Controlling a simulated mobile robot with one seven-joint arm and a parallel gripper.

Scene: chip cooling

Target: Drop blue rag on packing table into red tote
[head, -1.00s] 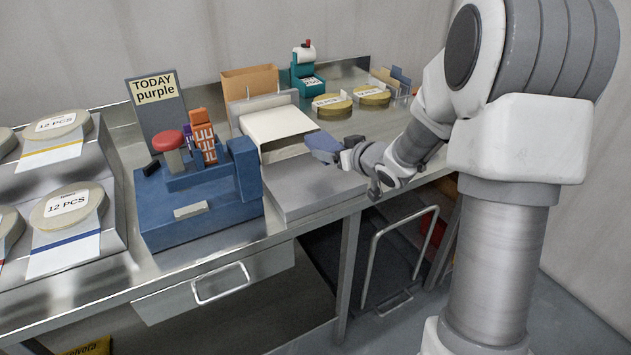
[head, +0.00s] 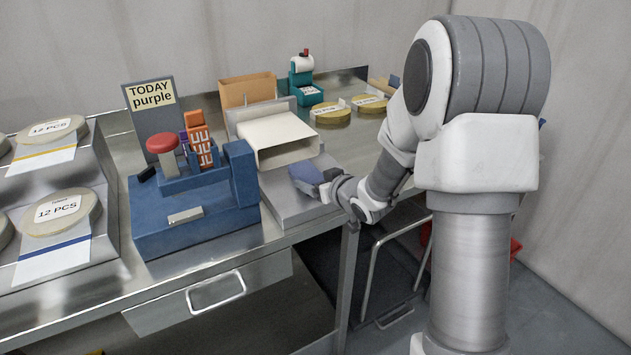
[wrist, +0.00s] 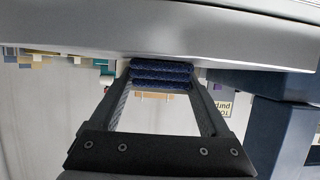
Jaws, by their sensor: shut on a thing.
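The blue rag (head: 305,177) is held in my gripper (head: 322,184), above the grey surface in front of the white box on the packing table (head: 270,239). In the wrist view the rag (wrist: 160,75) is a folded dark blue bundle between the two fingertips, and my gripper (wrist: 161,85) is shut on it. A red thing low on the floor at the right (head: 516,249), perhaps the red tote, is mostly hidden behind my arm.
A blue fixture with a red button (head: 190,215) stands left of my gripper. The open white box (head: 278,138) is just behind it. Tape rolls (head: 330,112) lie farther back. A metal-handled cart (head: 372,262) stands under the table's right end.

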